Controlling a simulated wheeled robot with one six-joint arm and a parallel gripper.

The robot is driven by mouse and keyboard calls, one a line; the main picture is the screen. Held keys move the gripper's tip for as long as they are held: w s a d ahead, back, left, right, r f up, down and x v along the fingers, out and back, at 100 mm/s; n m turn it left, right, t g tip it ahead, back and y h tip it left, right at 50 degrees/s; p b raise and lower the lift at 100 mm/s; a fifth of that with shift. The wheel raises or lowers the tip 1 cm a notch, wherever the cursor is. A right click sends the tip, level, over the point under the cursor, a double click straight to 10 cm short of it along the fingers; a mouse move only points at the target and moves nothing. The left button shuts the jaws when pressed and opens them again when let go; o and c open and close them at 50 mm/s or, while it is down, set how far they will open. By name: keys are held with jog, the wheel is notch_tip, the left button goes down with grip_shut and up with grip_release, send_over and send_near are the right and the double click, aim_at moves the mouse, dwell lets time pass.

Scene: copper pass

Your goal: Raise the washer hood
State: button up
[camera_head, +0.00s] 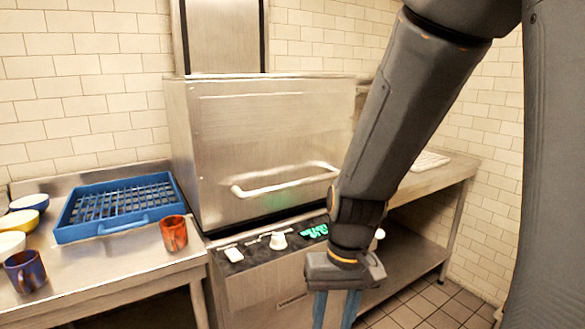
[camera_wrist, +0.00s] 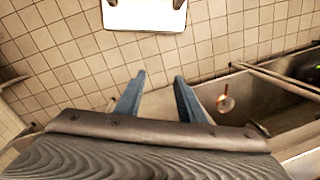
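The washer hood (camera_head: 265,140) is a large stainless steel box in the middle of the head view. It sits low, its bottom edge just above the washer's control panel (camera_head: 262,250). A pale bar handle (camera_head: 285,181) runs across the lower part of its front. My gripper (camera_head: 336,310) hangs in front of the panel, below and to the right of the handle and apart from it. Its blue fingers also show in the wrist view (camera_wrist: 158,80), spread apart with nothing between them. My arm covers the hood's right edge. The hood is not recognisable in the wrist view.
Left of the washer, a steel counter (camera_head: 130,275) holds a blue rack (camera_head: 120,226), an orange mug (camera_head: 173,233), a dark blue mug (camera_head: 25,270) and bowls (camera_head: 30,202). A steel table (camera_head: 440,172) stands right. The wrist view shows a steel basin (camera_wrist: 265,118).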

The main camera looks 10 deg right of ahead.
jog(key=w+a+r+m+y+p, duration=0.2)
jog(key=w+a+r+m+y, duration=0.1)
jog(key=w+a+y, duration=0.15)
jog(key=m+t+y+p, duration=0.4)
jog(key=t+y, duration=0.1)
jog(key=t, duration=0.2)
send_near(297, 185)
jog(key=s+a+f, duration=0.7)
jog(key=s+a, duration=0.1)
jog(key=a, duration=0.3)
jog(key=w+d+r+m+t+p, duration=0.1)
jog(key=w+d+r+m+t, duration=0.1)
jog(key=w+d+r+t, duration=0.35)
jog(key=w+a+f+p, duration=0.1)
jog(key=w, duration=0.1)
jog(key=w+a+f, duration=0.1)
jog(key=w, duration=0.2)
jog(key=w+f+p, duration=0.1)
jog(key=w, duration=0.2)
jog(key=shift+a+f+p, duration=0.15)
jog(key=shift+a+p, duration=0.15)
jog(key=shift+a, duration=0.1)
jog(key=shift+s, duration=0.1)
grip_shut()
